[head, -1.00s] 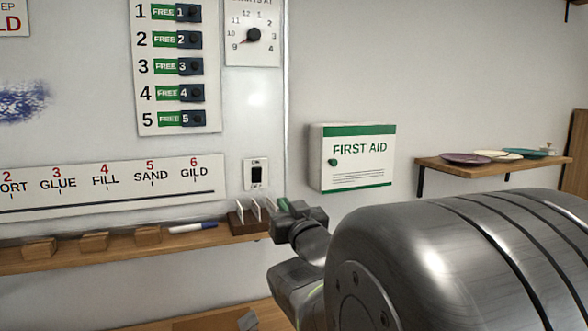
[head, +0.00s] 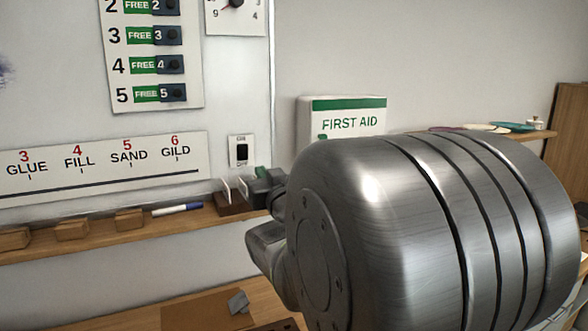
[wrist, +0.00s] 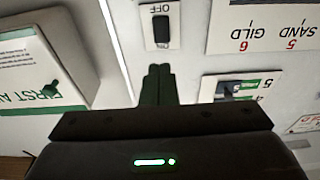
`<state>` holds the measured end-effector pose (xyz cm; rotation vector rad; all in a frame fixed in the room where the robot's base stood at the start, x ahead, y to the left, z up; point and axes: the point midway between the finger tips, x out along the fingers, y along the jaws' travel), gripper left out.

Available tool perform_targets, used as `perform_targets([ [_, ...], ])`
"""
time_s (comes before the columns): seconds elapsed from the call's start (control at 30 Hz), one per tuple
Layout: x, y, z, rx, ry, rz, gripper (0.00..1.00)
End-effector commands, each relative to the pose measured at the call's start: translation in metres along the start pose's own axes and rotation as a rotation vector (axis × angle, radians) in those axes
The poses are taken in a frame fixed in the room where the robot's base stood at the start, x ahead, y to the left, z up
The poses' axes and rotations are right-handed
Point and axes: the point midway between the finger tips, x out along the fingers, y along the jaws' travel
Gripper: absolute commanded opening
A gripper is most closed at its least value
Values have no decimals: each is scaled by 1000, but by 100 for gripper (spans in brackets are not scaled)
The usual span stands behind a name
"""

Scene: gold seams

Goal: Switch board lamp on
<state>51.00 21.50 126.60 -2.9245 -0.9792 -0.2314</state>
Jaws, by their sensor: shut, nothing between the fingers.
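The lamp switch (head: 242,151) is a small white plate with a dark rocker on the board's lower right part. In the wrist view, which is upside down, the switch (wrist: 161,30) is at the top centre with the word OFF beside the rocker. I cannot tell which way the rocker is tipped. My gripper (head: 263,173) is just below and right of the switch in the head view. In the wrist view its green fingers (wrist: 159,70) are together and empty, pointing toward the switch, with a visible gap in the picture. My arm hides part of the wall.
A first aid box (head: 347,122) hangs to the right of the board. Below the switch, a wooden shelf (head: 105,237) carries a card holder (head: 232,207), a marker (head: 177,209) and wooden blocks (head: 130,219). Plates (head: 512,127) lie farther right.

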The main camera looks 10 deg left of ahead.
Motion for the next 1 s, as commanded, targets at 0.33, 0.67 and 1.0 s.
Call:
perform_targets([
  [0.33, 61, -1, -2, 2, -2, -1, 0],
  [0.67, 109, 0, -2, 0, -1, 0, 0],
  [1.0, 121, 0, 0, 1, 0, 0, 0],
])
